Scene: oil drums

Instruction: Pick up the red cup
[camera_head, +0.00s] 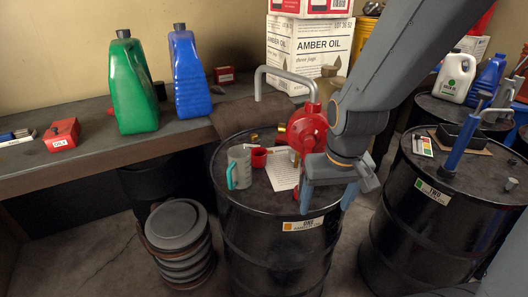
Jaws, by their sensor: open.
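The red cup (259,158) is small and stands on top of the black drum marked ONE (232,196). It is right of a grey mug (239,165) with a teal handle and left of a printed paper sheet (283,174). My gripper (326,202) points down over the drum's right front edge, right of the cup and apart from it. Its two blue fingers are spread open with nothing seen between them.
A red hand pump (308,128) with a grey spout stands behind the cup, close to my arm. Small brass fittings (281,131) lie near it. A second drum (415,205) marked TWO stands at right. Green (131,85) and blue (189,75) jugs stand on the bench.

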